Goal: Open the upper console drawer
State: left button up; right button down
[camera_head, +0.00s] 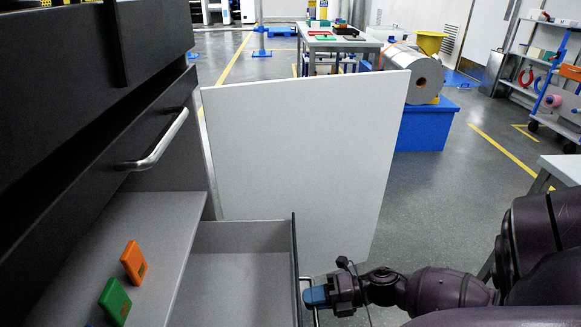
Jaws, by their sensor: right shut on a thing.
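A grey drawer (235,285) of the console stands pulled out to the right at the bottom of the head view, below a shelf. Its interior looks empty where it shows, and its near end is cut off by the frame. My right gripper (317,295) comes from the right and is shut on the metal handle (315,316) at the drawer's front. A dark front (100,150) with a silver bar handle (155,150) is higher up on the left and looks closed. I cannot tell from this view which drawer counts as the upper one. My left gripper is not in view.
A white door panel (300,160) stands open just behind the drawer. An orange case (133,262) and a green case (115,301) sit on the grey shelf (160,225). A blue block (425,127) bears a silver roll. Floor is free to the right.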

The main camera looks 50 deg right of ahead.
jog(key=shift+s+d, duration=0.35)
jog(key=shift+s, duration=0.1)
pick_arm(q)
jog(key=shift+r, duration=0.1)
pick_arm(e)
jog(key=c, duration=1.2)
grip_release()
pick_arm(q)
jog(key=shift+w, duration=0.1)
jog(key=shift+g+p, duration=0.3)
jog(key=shift+p, duration=0.65)
pick_arm(e)
jog(key=v, duration=1)
jog(key=shift+s+d, duration=0.25)
jog(key=shift+s, duration=0.05)
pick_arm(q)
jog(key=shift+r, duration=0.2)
